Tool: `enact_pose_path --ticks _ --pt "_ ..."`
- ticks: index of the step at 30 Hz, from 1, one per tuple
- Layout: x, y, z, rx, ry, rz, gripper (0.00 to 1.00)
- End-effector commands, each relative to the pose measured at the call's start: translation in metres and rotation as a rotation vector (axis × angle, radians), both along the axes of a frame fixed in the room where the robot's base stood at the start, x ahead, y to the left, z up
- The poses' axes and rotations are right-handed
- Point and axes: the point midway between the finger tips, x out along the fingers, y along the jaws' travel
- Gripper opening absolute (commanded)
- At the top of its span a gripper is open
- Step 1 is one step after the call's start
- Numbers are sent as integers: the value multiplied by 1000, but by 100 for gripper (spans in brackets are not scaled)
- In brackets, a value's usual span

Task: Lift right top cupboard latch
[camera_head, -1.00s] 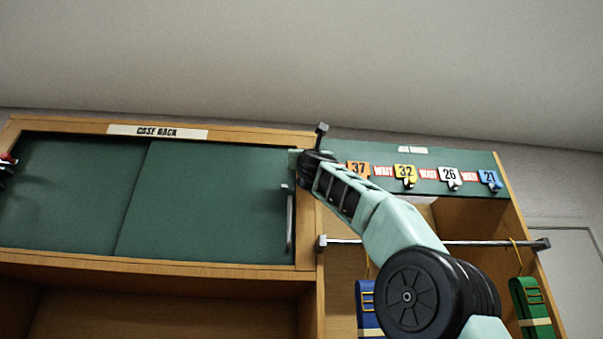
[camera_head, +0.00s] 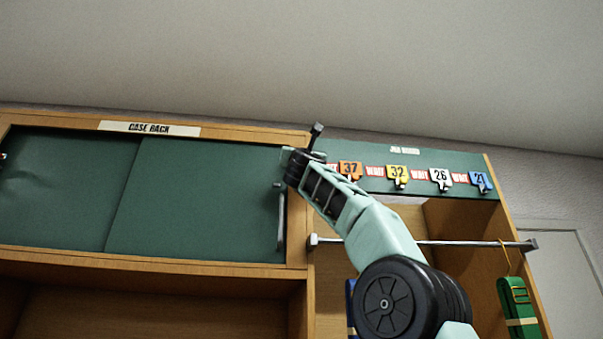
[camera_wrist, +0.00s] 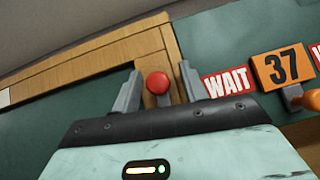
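The cupboard (camera_head: 52,262) has a wooden frame and two green sliding doors, the right one (camera_head: 200,205) with an upright metal pull (camera_head: 281,220). In the wrist view, a red ball knob (camera_wrist: 158,83), which looks like the latch's end, sits before the wooden upright (camera_wrist: 164,45) at the door's right side. My gripper (camera_head: 287,158) is at the upper right corner of the cupboard. In the wrist view, its two grey fingers (camera_wrist: 160,88) are apart, with the knob between them and gaps on both sides. In the head view my gripper hides the knob.
To the right, a green board (camera_head: 400,160) carries numbered tags, the orange 37 tag (camera_wrist: 284,66) being nearest. A blue strap (camera_head: 350,300) is mostly behind my arm. The ceiling is above.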

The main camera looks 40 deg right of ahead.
Motion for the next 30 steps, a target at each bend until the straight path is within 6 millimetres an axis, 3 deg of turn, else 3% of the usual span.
enact_pose_path --ticks 11,30 --pt "-6 6 -11 -2 0 2 43" --pt "-63 54 -88 -2 -1 3 43"
